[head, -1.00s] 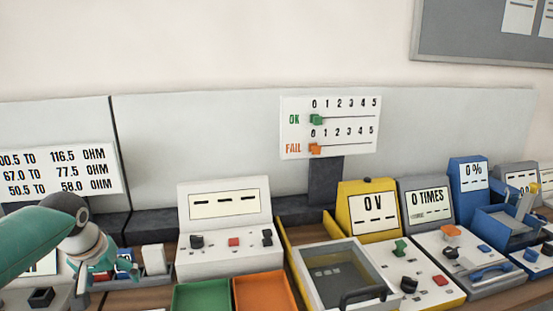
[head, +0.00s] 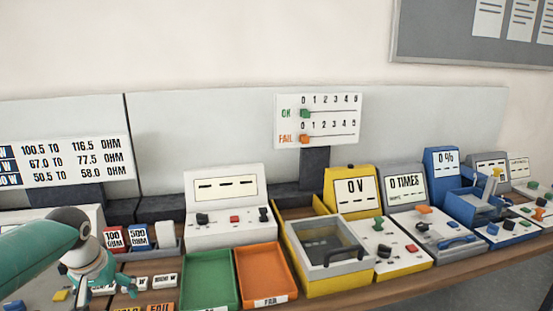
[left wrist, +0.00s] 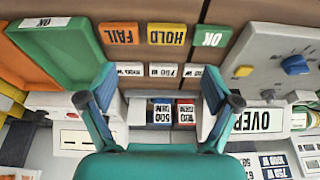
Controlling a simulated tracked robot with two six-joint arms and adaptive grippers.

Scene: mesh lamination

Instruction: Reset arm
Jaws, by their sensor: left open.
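My left gripper (left wrist: 163,105) is open and empty, its two fingers spread apart in the left wrist view. In the head view the left gripper (head: 112,288) is at the lower left, above the bench and near the small white label blocks. In the left wrist view, blocks marked 500 and 100 ohm (left wrist: 172,112) show between and beyond the fingers. The same 100 ohm block (head: 113,238) stands in a grey holder in the head view. My right gripper is not in view.
A green tray (head: 208,279) and an orange tray (head: 266,273) lie right of the gripper. A white meter box (head: 227,218) stands behind them. A yellow tester with a lidded box (head: 335,264) and other instruments line the bench to the right. HOLD and FAIL tiles (left wrist: 166,34) lie nearby.

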